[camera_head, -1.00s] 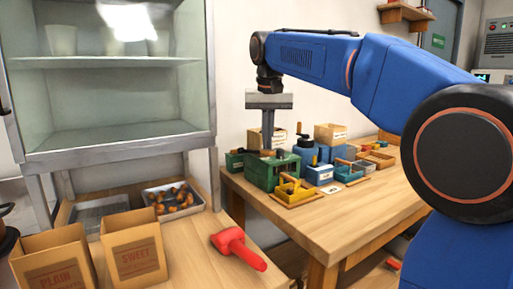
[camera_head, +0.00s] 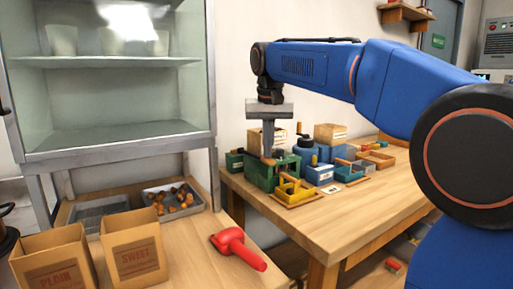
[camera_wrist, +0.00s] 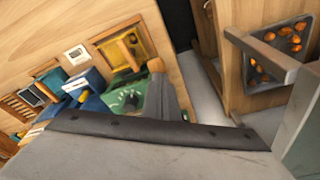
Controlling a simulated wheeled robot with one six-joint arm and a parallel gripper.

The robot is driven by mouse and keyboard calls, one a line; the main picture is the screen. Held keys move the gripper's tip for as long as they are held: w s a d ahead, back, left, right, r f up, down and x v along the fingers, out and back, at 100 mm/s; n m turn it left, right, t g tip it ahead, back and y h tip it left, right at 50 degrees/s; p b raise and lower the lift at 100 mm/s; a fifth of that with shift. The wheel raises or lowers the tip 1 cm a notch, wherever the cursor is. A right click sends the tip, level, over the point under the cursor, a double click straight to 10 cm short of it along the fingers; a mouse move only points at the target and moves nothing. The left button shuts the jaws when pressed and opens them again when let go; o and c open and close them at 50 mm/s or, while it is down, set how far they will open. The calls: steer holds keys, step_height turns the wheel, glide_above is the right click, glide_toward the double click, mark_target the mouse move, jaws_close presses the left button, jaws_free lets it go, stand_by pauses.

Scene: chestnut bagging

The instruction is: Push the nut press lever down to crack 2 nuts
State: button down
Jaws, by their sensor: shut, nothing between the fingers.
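The nut press appears to be the green box (camera_head: 262,176) on the wooden bench; it also shows in the wrist view (camera_wrist: 124,101) with a black dial on its face. A round wooden knob (camera_wrist: 156,65), seemingly the lever's end, is beside my fingers in the wrist view. My gripper (camera_head: 269,157) is shut and empty, pointing down with its fingertips at the top of the green box. I cannot tell whether they touch the lever. No nuts can be made out in the press.
A yellow tray (camera_head: 293,193) and blue boxes (camera_head: 319,175) crowd the bench right of the press. A metal tray of chestnuts (camera_head: 175,210), a red scoop (camera_head: 237,248) and two paper bags (camera_head: 134,247) are on the left counter. The bench front is clear.

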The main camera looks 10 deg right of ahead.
mark_target(269, 160)
steer(key=shift+s+f, duration=0.2)
steer(key=shift+f, duration=0.75)
steer(key=shift+s+f, duration=0.1)
steer(key=shift+f, duration=1.15)
steer(key=shift+w+r, duration=0.2)
steer(key=shift+r, duration=1.25)
steer(key=shift+w+r, duration=0.2)
steer(key=shift+r, duration=1.25)
steer(key=shift+w+r, duration=0.2)
steer(key=shift+r, duration=1.5)
steer(key=shift+r, duration=2.5)
steer(key=shift+s, duration=0.1)
